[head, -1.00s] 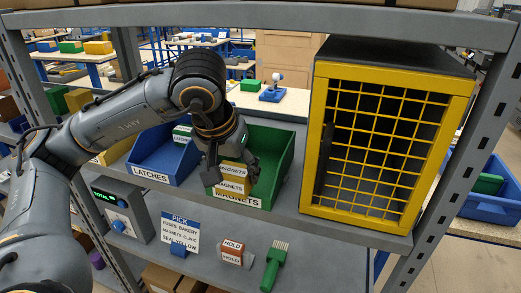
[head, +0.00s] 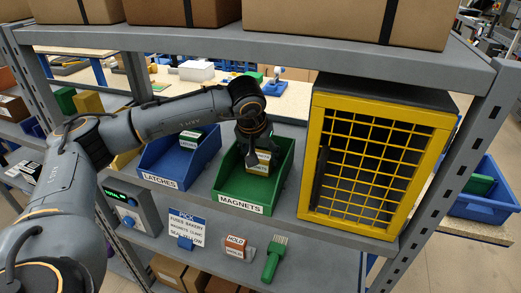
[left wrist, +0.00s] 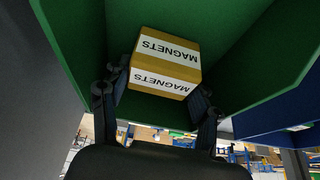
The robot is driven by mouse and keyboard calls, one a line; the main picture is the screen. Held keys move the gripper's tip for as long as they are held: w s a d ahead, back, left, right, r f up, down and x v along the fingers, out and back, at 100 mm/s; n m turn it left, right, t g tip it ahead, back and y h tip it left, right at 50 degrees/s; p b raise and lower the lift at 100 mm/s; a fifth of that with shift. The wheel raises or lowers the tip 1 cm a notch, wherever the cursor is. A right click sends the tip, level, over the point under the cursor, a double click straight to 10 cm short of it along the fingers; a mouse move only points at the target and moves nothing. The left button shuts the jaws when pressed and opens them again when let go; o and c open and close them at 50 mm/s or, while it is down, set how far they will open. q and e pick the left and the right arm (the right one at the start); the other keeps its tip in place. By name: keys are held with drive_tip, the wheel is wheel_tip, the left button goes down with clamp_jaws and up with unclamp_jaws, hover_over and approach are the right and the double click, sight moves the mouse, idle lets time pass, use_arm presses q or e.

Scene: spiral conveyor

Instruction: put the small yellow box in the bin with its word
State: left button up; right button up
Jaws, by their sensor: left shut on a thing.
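The small yellow box (head: 262,160) has white labels reading MAGNETS and is in the green bin (head: 225,197), whose front label also reads MAGNETS. My left gripper (head: 257,150) reaches down into this bin and is shut on the box. In the left wrist view the box (left wrist: 164,66) sits between the two fingers (left wrist: 158,95), with the green bin walls (left wrist: 240,30) around it. Whether the box touches the bin floor is hard to tell. My right gripper is not in view.
A blue bin (head: 160,183) labelled LATCHES, with a green box (head: 190,139) in it, stands to the left. A yellow mesh cage (head: 365,170) stands to the right. On the lower shelf are a PICK sign (head: 187,226), a HOLD block (head: 235,247) and a green brush (head: 274,258).

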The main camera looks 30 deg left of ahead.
use_arm(q)
drive_tip(key=shift+f+b, duration=0.25)
drive_tip(key=shift+b, duration=0.1)
drive_tip(key=o, duration=1.1)
drive_tip(key=shift+r, duration=0.1)
drive_tip(key=shift+o, duration=0.2)
